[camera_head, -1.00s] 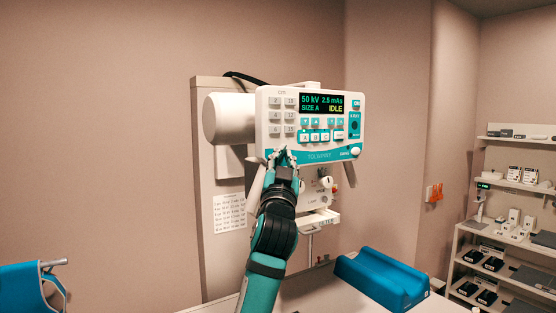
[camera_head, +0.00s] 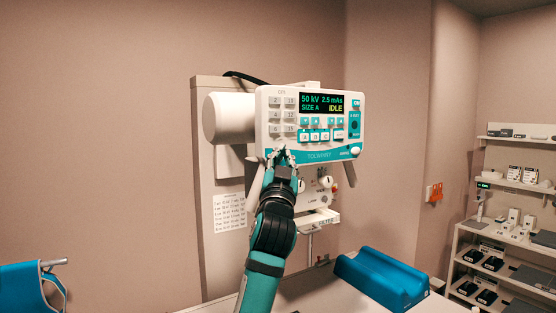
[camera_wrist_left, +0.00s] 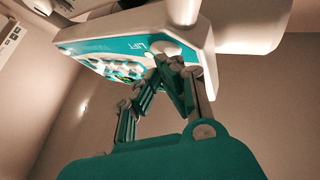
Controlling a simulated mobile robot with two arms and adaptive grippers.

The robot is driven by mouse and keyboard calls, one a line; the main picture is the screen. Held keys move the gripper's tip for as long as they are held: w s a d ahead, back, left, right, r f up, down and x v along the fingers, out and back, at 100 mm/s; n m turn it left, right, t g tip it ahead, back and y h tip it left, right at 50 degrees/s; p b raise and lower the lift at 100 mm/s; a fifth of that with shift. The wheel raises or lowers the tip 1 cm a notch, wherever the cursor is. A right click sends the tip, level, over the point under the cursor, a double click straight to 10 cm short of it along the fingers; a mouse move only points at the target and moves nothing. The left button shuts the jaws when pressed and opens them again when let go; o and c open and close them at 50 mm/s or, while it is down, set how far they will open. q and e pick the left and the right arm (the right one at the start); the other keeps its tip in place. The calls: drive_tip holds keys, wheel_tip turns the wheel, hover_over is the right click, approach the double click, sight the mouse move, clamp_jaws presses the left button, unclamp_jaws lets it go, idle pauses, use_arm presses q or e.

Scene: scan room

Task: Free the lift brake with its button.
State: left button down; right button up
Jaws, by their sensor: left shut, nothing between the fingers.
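The white and teal control panel (camera_head: 310,125) of the x-ray head faces me in the head view, its display (camera_head: 321,103) reading 50 kV, 2.5 mAs, SIZE A, IDLE. My left gripper (camera_head: 281,153) is shut and empty at the panel's lower left edge. In the left wrist view, a pale round button (camera_wrist_left: 165,48) sits beside the LIFT label on the panel's teal strip. My left fingertips (camera_wrist_left: 168,62) are right at this button; I cannot tell whether they touch or press it. In the head view the gripper hides that spot. My right gripper is not in view.
The collimator with knobs (camera_head: 325,183) and a filter tray (camera_head: 320,218) is just below. A blue padded support (camera_head: 382,280) lies on the table. Shelves (camera_head: 508,230) stand at the right.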

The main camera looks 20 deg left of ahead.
use_arm(q)
drive_tip(key=shift+s+d, duration=0.4)
drive_tip(key=shift+d, duration=0.1)
drive_tip(key=shift+s+d+f, duration=0.1)
drive_tip(key=s+d, duration=0.1)
drive_tip(key=d, duration=0.1)
drive_tip(key=s+d+b, duration=0.1)
drive_tip(key=s, duration=0.1)
drive_tip(key=shift+d, duration=0.4)
drive_tip(key=shift+w, duration=0.1)
idle(0.4)
